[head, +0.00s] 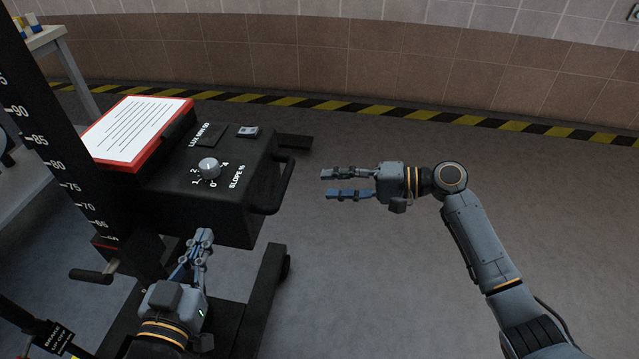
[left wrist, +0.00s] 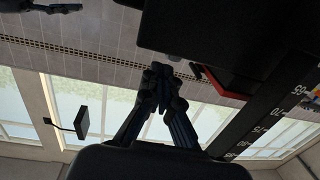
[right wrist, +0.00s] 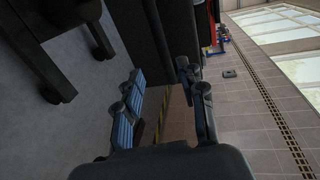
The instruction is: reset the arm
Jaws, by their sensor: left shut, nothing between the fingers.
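My left gripper (head: 203,240) is shut and empty in the head view, low in front of the black control box (head: 225,215) of the jack. Its closed fingertips also show in the left wrist view (left wrist: 160,75). My right gripper (head: 325,183) is open and empty, out to the right of the box and its black side handle (head: 283,187), apart from them. Its spread fingers show in the right wrist view (right wrist: 165,90). The box top bears a silver knob (head: 209,168) with a slope scale and a small switch (head: 248,131).
A black scaled column (head: 50,140) stands at the left, with a crank handle (head: 92,275) below it. A red-edged document board (head: 137,130) lies on the box. A black foot (head: 265,290) extends along the floor. The floor (head: 400,290) at the right is clear.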

